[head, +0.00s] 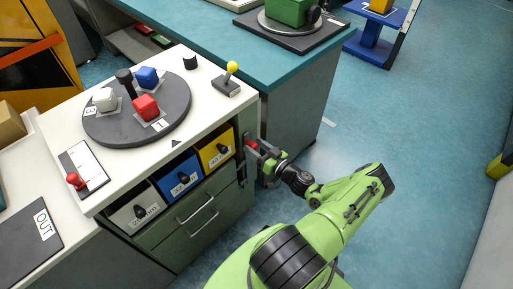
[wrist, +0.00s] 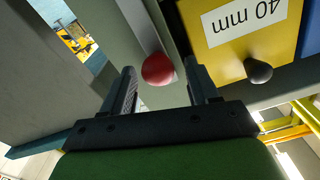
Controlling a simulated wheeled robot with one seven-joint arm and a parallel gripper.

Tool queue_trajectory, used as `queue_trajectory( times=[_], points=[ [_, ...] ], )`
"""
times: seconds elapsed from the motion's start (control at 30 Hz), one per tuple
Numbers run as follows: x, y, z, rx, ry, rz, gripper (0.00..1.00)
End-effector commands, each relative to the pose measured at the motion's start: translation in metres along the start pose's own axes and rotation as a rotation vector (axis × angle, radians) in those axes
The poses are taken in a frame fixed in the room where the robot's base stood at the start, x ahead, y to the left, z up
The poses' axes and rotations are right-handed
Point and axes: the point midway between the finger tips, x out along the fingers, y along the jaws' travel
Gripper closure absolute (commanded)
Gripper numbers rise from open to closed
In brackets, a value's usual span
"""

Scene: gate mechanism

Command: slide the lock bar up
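The lock bar (wrist: 146,28) shows in the wrist view as a pale grey upright strip with a round red knob (wrist: 157,69). In the head view the red knob (head: 251,145) is at the right end of the cabinet front, beside the yellow drawer. My gripper (head: 257,155) reaches the knob from the right. In the wrist view its two fingers are apart, one on each side of the knob, with visible gaps on both sides. My gripper is open and holds nothing. Most of the bar is hidden by my gripper in the head view.
The yellow "40 mm" drawer (wrist: 235,40) with a black knob (wrist: 258,71) is close beside my gripper. Blue (head: 178,176) and white (head: 136,213) drawers sit further left. The teal counter (head: 290,66) stands behind. Open floor (head: 400,130) lies to the right.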

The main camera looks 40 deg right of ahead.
Motion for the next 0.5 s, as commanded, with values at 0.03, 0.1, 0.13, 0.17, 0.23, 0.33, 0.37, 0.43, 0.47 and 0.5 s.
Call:
queue_trajectory(
  times=[0.03, 0.1, 0.13, 0.17, 0.23, 0.33, 0.37, 0.43, 0.47, 0.5],
  points=[
    [0.0, 0.0, 0.001, 0.0, -0.001, 0.0, 0.4],
    [-0.001, 0.0, 0.001, 0.0, -0.002, 0.001, 0.4],
    [-0.002, 0.0, 0.001, 0.0, -0.002, 0.001, 0.4],
    [-0.004, 0.0, 0.001, 0.001, -0.002, 0.002, 0.4],
    [-0.015, 0.001, 0.0, 0.002, -0.002, 0.003, 0.4],
    [-0.04, 0.001, -0.001, 0.001, -0.003, 0.006, 0.4],
    [-0.049, 0.001, -0.001, 0.002, -0.003, 0.006, 0.4],
    [-0.069, 0.001, -0.001, 0.001, -0.003, 0.007, 0.4],
    [-0.078, 0.001, -0.001, 0.001, -0.003, 0.006, 0.4],
    [-0.089, 0.001, -0.001, 0.0, -0.002, 0.006, 0.4]
  ],
)
